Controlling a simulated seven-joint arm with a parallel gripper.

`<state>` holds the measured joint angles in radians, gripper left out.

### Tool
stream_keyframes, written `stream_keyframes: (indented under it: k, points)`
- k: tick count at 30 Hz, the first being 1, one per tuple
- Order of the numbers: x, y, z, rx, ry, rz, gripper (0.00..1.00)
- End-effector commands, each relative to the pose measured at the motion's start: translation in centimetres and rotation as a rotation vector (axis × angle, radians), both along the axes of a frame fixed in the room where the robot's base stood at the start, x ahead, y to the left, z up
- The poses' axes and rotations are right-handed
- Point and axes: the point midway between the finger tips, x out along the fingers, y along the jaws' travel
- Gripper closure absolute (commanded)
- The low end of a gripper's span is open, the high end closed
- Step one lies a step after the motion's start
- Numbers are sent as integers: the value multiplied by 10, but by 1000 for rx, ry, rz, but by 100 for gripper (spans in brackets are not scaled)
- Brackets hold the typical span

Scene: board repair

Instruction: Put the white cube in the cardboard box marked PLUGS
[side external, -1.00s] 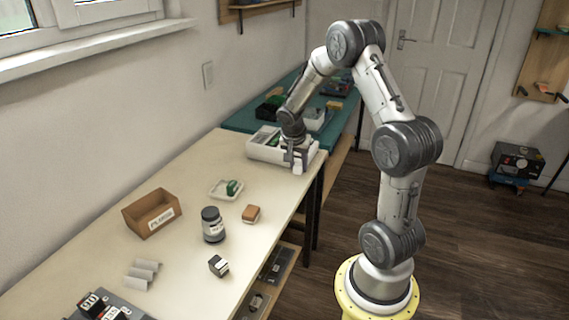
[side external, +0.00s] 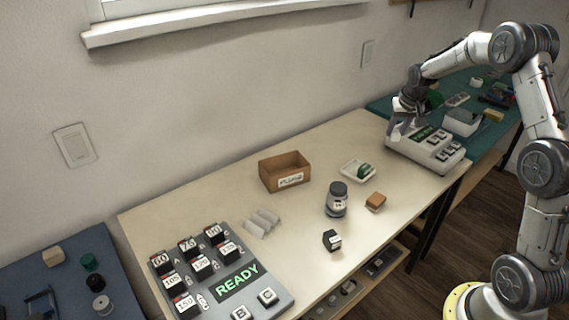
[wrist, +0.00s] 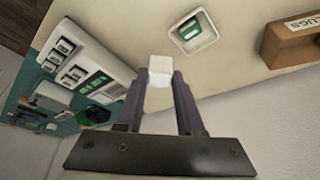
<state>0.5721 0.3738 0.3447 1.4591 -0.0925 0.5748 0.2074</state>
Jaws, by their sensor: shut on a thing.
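The white cube (wrist: 160,68) is held between my gripper's fingertips in the wrist view. My gripper (wrist: 158,80) is shut on it. In the side view my gripper (side external: 398,132) hangs at the left end of the pale device, above the back of the table; the cube is hard to make out there. The open cardboard box (side external: 271,181) stands left of my gripper, on the back half of the table, with a label on its front. The box also shows at the upper right of the wrist view (wrist: 271,47), its label ending in "LUGS". Its inside is partly hidden.
A pale device (side external: 411,150) with a green display stands right of my gripper. A white dish (side external: 347,172) with a green piece, a grey jar (side external: 337,203), an orange-brown block (side external: 375,202) and a dark cube (side external: 331,240) lie nearby. A READY panel (side external: 267,299) stands front left.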

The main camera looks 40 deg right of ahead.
Motion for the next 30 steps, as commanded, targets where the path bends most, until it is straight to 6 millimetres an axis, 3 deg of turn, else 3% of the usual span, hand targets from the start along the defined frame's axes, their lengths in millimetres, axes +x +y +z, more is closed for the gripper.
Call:
stream_keyframes:
  k: [1,6,11,15,18,22,30]
  points:
    - [26,10,-1,1,0,72,100]
    - [95,49,-5,0,1,288,100]
    - [152,96,-15,-1,1,459,100]
    - [193,147,-31,-1,4,576,100]
    - [215,182,-45,-2,4,624,100]
    - [227,218,-66,-1,4,670,100]
    - [227,247,-94,-2,4,712,100]
